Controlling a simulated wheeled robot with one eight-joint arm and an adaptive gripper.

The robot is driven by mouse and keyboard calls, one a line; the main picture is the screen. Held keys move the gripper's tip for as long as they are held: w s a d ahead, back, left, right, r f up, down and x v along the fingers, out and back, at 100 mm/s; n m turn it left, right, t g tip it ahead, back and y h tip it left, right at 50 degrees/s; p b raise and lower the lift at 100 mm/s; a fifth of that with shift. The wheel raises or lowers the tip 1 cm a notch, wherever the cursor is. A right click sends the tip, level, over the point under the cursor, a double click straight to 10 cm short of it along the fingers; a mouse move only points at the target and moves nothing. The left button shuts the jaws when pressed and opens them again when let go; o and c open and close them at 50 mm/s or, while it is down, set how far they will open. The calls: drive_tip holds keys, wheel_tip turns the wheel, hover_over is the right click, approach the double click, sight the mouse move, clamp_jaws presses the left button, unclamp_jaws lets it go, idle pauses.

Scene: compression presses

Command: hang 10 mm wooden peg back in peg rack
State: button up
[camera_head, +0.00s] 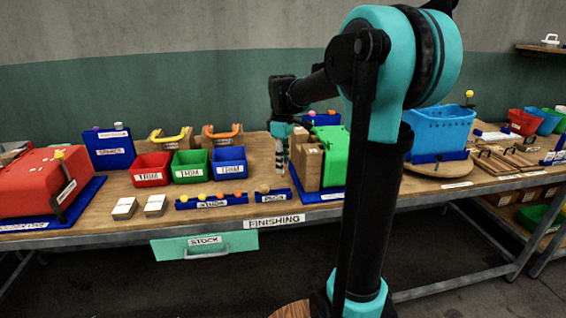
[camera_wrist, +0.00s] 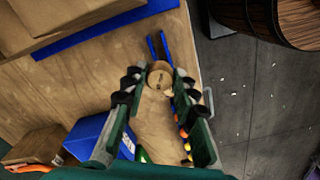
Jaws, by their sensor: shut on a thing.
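My gripper (camera_head: 281,150) points down above the bench, behind a small blue rack with a white label (camera_head: 273,196), which looks like the peg rack. In the wrist view, my gripper (camera_wrist: 159,84) is shut on a round, pale wooden piece, the peg (camera_wrist: 159,74), seen nearly end-on between the fingertips. The blue rack (camera_wrist: 152,46) shows just beyond the peg as two short strips. I cannot tell whether the peg touches the rack. The peg's lower part is hidden, and its size cannot be read.
A longer blue rack with coloured knobs (camera_head: 211,202) stands left of the small rack. Red (camera_head: 151,170), green (camera_head: 190,164) and blue (camera_head: 229,160) bins stand behind it. Wooden blocks (camera_head: 307,163) and a green press (camera_head: 333,158) stand close on the right.

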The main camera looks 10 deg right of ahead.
drive_tip(key=shift+f, duration=0.1)
drive_tip(key=shift+f, duration=3.7)
drive_tip(key=o, duration=0.9)
